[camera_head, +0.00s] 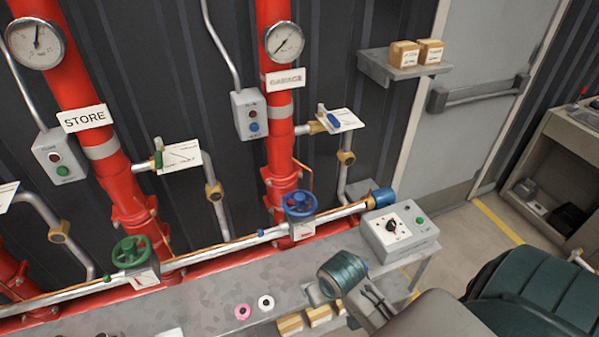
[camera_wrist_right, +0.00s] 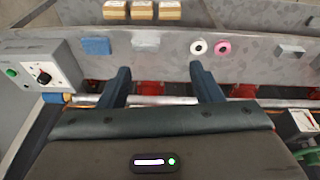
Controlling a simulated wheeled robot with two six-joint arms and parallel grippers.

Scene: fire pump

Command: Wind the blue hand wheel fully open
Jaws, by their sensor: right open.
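The blue hand wheel (camera_head: 300,205) sits on the red GARAGE pipe in the head view, in front of a small white plate (camera_head: 304,231). I cannot make it out in the right wrist view. My right gripper (camera_wrist_right: 161,82) is open in the right wrist view. Its two dark fingers are apart with nothing held between them, over the pipe and the grey ledge. My left gripper is not in view.
A green hand wheel (camera_head: 131,251) is on the STORE pipe. A grey control box (camera_head: 398,232) with a black knob stands right of the blue wheel. White (camera_head: 265,303) and pink (camera_head: 242,312) rings lie on the grey ledge (camera_head: 190,300). A blue lever (camera_head: 333,121) is above.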

